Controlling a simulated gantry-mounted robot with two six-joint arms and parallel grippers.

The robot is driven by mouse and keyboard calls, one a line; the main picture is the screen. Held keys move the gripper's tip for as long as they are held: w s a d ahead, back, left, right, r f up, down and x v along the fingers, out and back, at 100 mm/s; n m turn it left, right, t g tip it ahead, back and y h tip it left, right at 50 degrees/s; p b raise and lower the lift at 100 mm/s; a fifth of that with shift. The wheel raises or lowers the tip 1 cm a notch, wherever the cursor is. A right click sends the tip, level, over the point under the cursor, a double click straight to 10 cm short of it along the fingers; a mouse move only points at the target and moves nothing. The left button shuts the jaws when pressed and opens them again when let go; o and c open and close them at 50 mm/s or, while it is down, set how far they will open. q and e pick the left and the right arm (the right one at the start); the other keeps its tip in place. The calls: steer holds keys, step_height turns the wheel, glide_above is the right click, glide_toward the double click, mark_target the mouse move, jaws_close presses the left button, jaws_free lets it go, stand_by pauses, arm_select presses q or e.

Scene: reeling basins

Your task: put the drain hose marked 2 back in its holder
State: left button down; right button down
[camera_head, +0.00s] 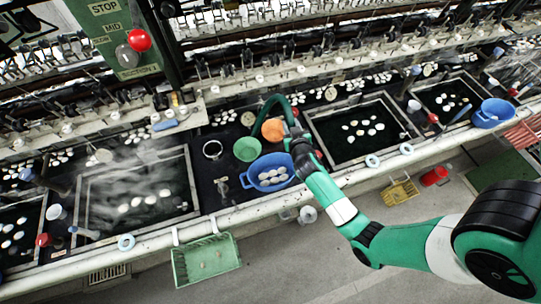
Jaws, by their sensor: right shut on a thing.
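A dark green hose (274,98) arches up from the deck between two basins, just behind the orange bowl (272,130). Its near end comes down to my right gripper (292,138), which is shut on it. The gripper's fingers are small and partly hidden by my wrist. I cannot read a number mark on the hose, and I cannot make out its holder clearly. My left gripper is not in view.
A green bowl (247,150) and a blue basin of white cocoons (247,181) stand close to my right gripper. Dark water basins (352,128) lie either side. White rings (372,161) sit along the front rail. A green crate (207,262) is below.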

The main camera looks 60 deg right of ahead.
step_height(320, 180, down, 10)
steer(key=b, duration=0.6)
steer(key=shift+r, duration=0.2)
steer(key=c, duration=0.6)
jaws_free()
steer(key=shift+o, duration=0.2)
steer(key=shift+r, duration=0.1)
steer(key=p+v, duration=0.5)
steer(key=v, duration=0.7)
